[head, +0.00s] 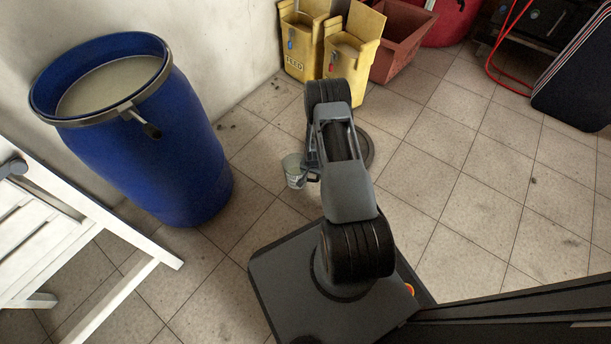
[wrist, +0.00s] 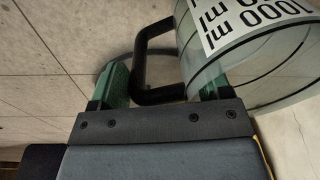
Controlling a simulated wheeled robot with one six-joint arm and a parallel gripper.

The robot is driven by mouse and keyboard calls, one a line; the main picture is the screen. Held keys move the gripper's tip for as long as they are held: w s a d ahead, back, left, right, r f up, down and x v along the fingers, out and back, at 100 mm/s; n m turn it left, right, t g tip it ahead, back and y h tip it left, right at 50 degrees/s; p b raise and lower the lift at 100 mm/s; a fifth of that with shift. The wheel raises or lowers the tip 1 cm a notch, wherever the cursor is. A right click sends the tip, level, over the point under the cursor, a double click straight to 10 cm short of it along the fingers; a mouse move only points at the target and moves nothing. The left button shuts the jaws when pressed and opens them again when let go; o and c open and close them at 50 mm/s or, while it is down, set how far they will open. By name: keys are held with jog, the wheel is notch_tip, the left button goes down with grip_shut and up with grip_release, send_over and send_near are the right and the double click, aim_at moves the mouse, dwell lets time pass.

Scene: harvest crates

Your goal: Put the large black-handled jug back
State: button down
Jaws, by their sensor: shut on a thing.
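The large jug (head: 294,172) is a clear, greyish measuring vessel, held above the tiled floor left of my forearm in the head view. The wrist view shows its clear wall (wrist: 270,75) with a white "1000 ml" label, partly cut off by the frame edge. Its black handle (wrist: 141,65) runs between the green fingers of my gripper (wrist: 160,88). My gripper is shut on the handle. In the head view my arm hides most of the gripper.
A blue barrel (head: 185,165) of pale liquid stands left, with a white slatted piece (head: 120,300) in front. Yellow feed boxes (head: 352,60) and a red crate (head: 402,45) stand at the back. A dark round thing (head: 366,150) lies behind my arm.

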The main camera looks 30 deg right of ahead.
aim_at(310, 180)
jog(key=shift+w+a+f+b, duration=0.25)
jog(key=shift+w+f+b, duration=0.25)
jog(key=shift+f, duration=0.3)
jog(key=shift+w+f+b, duration=0.2)
jog(key=shift+f+b, duration=0.85)
jog(key=shift+f, duration=0.45)
jog(key=shift+f, duration=0.15)
jog(key=shift+c, duration=0.3)
grip_release()
